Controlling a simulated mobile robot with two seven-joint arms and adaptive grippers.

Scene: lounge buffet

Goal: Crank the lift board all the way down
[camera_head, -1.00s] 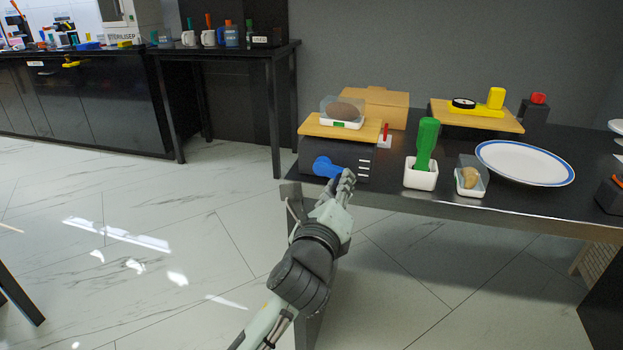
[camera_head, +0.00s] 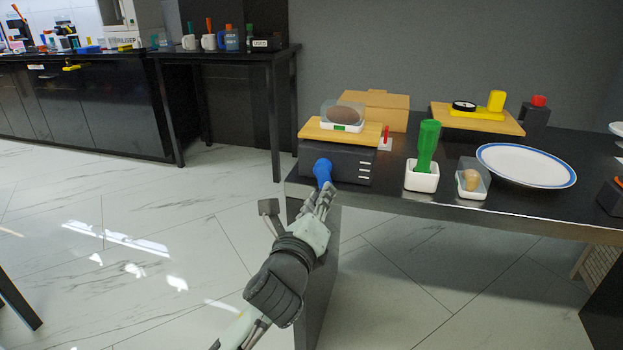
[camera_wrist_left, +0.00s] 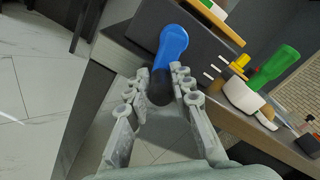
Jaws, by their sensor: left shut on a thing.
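The lift is a dark box (camera_head: 345,165) with white marks on its front, at the left end of the black table. Its wooden lift board (camera_head: 313,131) lies low and level, close above the box. A blue crank (camera_head: 322,167) sits on the front face; in the left wrist view its blue arm (camera_wrist_left: 172,45) leads down to a dark handle (camera_wrist_left: 160,90). My left gripper (camera_head: 325,190) is shut on this handle, with fingers (camera_wrist_left: 161,82) on both sides of it. My right gripper is in neither view.
A clear-lidded container (camera_head: 343,115) with a brown item stands on the board. A green-handled tool (camera_head: 428,145) in a white holder, a small food container (camera_head: 472,182) and a plate (camera_head: 525,165) stand to the right. A cardboard box (camera_head: 390,107) is behind.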

